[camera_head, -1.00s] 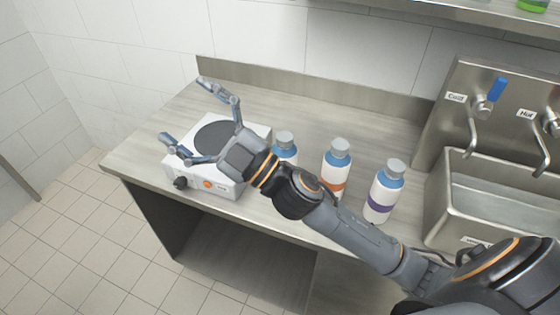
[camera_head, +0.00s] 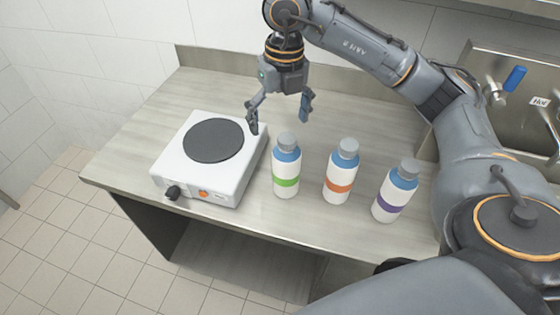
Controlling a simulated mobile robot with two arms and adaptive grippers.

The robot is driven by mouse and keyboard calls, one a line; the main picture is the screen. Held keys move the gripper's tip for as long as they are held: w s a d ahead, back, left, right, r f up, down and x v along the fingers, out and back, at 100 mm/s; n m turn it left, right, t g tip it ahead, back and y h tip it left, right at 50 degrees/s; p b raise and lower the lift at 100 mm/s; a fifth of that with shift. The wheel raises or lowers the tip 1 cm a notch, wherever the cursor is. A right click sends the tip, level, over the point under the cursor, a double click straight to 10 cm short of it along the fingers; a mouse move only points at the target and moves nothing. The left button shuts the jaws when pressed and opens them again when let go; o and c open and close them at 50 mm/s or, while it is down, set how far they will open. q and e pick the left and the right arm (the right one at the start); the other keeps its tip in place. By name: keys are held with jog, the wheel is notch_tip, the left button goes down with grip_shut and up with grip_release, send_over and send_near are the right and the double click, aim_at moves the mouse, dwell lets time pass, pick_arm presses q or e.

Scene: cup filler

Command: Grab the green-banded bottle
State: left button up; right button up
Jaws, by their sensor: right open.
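The green-banded bottle (camera_head: 286,166) stands upright on the counter, white with a blue shoulder, a grey cap and a green band. It is the leftmost of three bottles, just right of the hot plate. My right gripper (camera_head: 279,126) points down with its fingers apart and nothing between them. In the picture it is just above the bottle's cap, seemingly behind the bottle and not touching it. My left gripper is not in view.
An orange-banded bottle (camera_head: 341,172) and a purple-banded bottle (camera_head: 396,191) stand to the right. A white hot plate (camera_head: 180,157) with a dark disc stands left. A sink (camera_head: 528,125) with a blue-handled tap is at the right. The counter (camera_head: 150,108) behind the hot plate is bare.

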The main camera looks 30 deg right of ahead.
aim_at(287, 138)
jog(key=shift+d+r+h, duration=0.1)
jog(key=shift+d+h, duration=0.2)
jog(key=shift+d, duration=0.45)
jog(key=shift+s+d+f, duration=0.1)
jog(key=shift+s+f, duration=0.05)
jog(key=shift+f, duration=0.1)
notch_tip(287, 138, down, 7)
jog(key=shift+f+b, duration=0.1)
jog(key=shift+b, duration=0.25)
notch_tip(287, 138, down, 5)
jog(key=shift+s+f+p, duration=0.1)
jog(key=shift+p, duration=1)
jog(key=shift+f, duration=0.2)
jog(key=c, duration=1.6)
jog(key=shift+c, duration=0.9)
jog(key=shift+r, duration=0.1)
